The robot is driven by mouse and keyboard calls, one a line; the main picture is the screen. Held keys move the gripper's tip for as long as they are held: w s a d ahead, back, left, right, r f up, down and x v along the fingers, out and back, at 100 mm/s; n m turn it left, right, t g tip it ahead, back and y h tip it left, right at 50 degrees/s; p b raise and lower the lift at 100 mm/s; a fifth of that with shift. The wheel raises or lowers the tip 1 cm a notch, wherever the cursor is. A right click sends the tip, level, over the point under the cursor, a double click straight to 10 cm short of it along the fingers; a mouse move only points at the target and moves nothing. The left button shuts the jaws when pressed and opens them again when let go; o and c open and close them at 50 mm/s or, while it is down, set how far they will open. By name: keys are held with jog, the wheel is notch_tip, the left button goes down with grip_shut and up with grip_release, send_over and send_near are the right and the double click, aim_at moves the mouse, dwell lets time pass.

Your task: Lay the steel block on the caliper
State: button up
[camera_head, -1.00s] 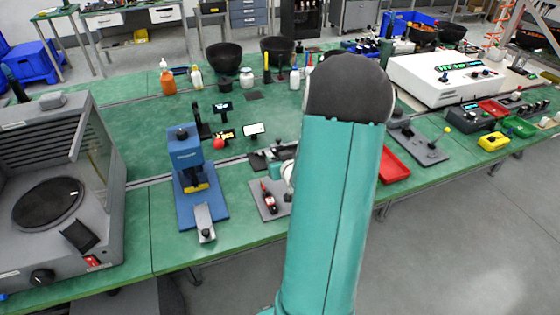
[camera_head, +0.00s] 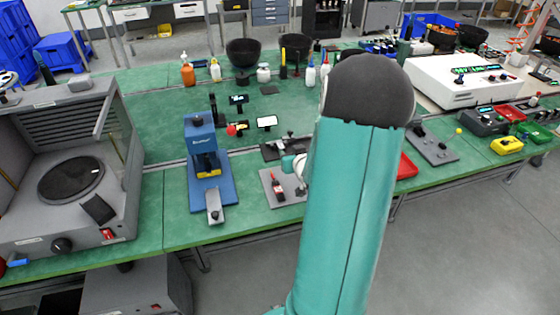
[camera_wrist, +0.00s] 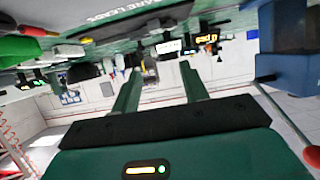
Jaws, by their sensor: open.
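My gripper (camera_wrist: 161,72) is open in the wrist view, with its two green fingers apart and nothing seen held between them. A dark mat (camera_head: 270,153) with a small silver item lies on the green bench left of my arm; I cannot tell whether that item is the caliper. I cannot pick out the steel block with certainty in either view. Part of the bench is hidden behind my arm.
A blue press (camera_head: 202,150) stands left of my arm, beside a large grey cabinet (camera_head: 70,180). A grey plate with a red-handled tool (camera_head: 277,187) lies near the front edge. Bottles and black bowls (camera_head: 243,52) stand behind. A white instrument (camera_head: 455,85) is at right.

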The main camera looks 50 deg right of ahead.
jog(key=shift+w+a, duration=0.1)
jog(key=shift+w, duration=0.05)
jog(key=w+a+r+n+g+y, duration=0.1)
jog(key=a+r+n+g, duration=0.1)
jog(key=a+r, duration=0.6)
jog(key=w+a+r+n+g+y, duration=0.1)
jog(key=a+r, duration=0.4)
jog(key=a, duration=0.7)
jog(key=s+a+r+n+g+y, duration=0.1)
jog(key=s+a+r+y, duration=0.1)
jog(key=s+a, duration=0.6)
jog(key=s+a+r+n+g+y, duration=0.2)
jog(key=s+a, duration=0.5)
jog(key=a, duration=0.6)
jog(key=shift+s+r+y, duration=0.4)
jog(key=shift+r, duration=0.3)
jog(key=shift+d, duration=0.25)
